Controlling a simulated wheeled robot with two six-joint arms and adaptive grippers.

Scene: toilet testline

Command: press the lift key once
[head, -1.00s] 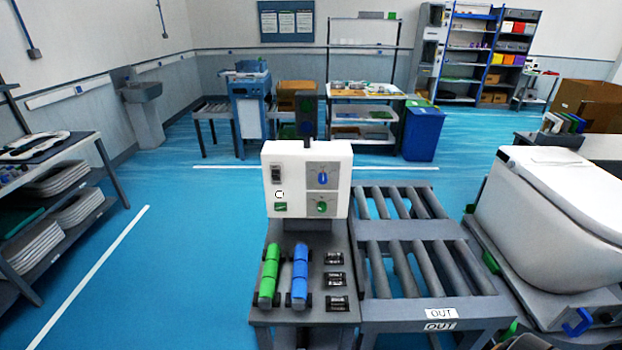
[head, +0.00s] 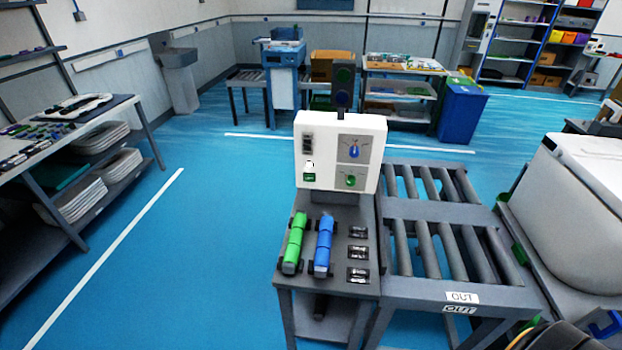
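A white control panel (head: 340,153) stands upright at the back of a small grey stand in the middle of the head view. On its left side are a dark rocker switch (head: 307,144) and a small green-and-white key (head: 309,173). The panel's markings are too small to read, so I cannot tell which control is the lift key. Neither of my grippers can be made out. A dark curved shape at the bottom right edge is unclear.
A green cylinder (head: 294,243) and a blue cylinder (head: 324,245) lie on the stand beside several small dark parts. A roller conveyor (head: 444,228) marked OUT adjoins on the right, with a white toilet (head: 575,205) beyond. Open blue floor (head: 190,240) lies left.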

